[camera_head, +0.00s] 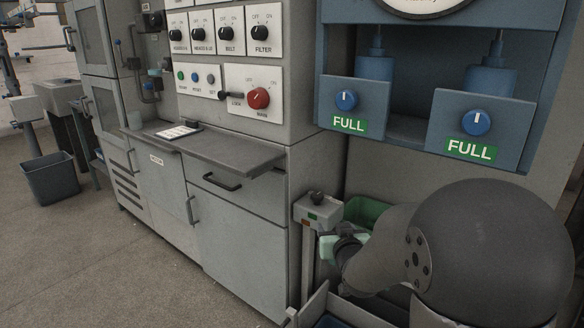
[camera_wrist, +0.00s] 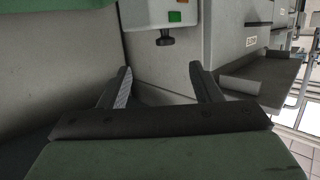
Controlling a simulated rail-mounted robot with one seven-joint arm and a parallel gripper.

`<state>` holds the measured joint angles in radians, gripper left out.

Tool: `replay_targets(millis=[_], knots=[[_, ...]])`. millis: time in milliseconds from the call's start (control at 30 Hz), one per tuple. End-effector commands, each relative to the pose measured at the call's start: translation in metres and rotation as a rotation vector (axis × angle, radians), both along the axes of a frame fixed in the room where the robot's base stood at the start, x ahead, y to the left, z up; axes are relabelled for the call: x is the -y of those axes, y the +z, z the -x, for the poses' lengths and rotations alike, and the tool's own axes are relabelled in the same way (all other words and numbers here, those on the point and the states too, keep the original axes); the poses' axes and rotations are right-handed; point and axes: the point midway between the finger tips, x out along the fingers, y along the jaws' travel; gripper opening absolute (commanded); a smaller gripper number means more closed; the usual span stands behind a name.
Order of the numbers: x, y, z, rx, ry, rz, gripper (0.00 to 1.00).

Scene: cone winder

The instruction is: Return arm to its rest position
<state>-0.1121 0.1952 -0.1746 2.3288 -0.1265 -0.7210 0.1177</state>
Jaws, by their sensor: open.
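In the wrist view my gripper (camera_wrist: 160,68) has its two dark fingers spread apart with nothing between them. A grey post-mounted box (camera_wrist: 165,14) with a green button and a dark knob shows beyond the fingertips, upside down in that view. In the head view the same box (camera_head: 318,210) stands just left of my arm. My arm (camera_head: 480,250) fills the lower right, folded low in front of the machine. The gripper's fingers are not clear in the head view, where the forearm and wrist crowd that spot.
A green bin (camera_head: 368,212) sits behind my wrist. Above are two blue dispensers with knobs and FULL labels (camera_head: 470,149). A grey cabinet (camera_head: 240,250) with a protruding shelf (camera_head: 215,150) and switch panels stands left. A dark waste bin (camera_head: 50,178) is far left. The floor in front is clear.

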Motion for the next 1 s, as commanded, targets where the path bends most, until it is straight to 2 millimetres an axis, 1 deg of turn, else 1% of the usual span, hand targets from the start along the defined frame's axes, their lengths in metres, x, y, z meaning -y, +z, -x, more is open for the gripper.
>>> replay_targets(millis=[33,67,167,200,267,300,367,400,500,600,700,767,1000], knots=[[0.000,0.039,0.015,-0.084,-0.011,-0.002,0.58],[-0.001,0.047,0.026,-0.149,-0.017,-0.004,0.58],[-0.003,0.071,0.071,-0.377,-0.029,-0.002,0.58],[-0.004,0.080,0.092,-0.469,-0.031,-0.002,0.58],[-0.008,0.095,0.126,-0.607,-0.028,0.000,0.58],[-0.010,0.106,0.150,-0.698,-0.025,0.002,0.58],[-0.014,0.122,0.188,-0.832,-0.017,0.006,0.58],[-0.016,0.134,0.212,-0.914,-0.012,0.009,0.58],[-0.020,0.156,0.265,-1.090,0.004,0.017,0.58],[-0.023,0.170,0.302,-1.212,0.016,0.024,0.58],[-0.025,0.177,0.322,-1.281,0.023,0.027,0.58],[-0.025,0.178,0.328,-1.301,0.026,0.028,0.58],[-0.025,0.178,0.329,-1.304,0.026,0.028,0.58]])
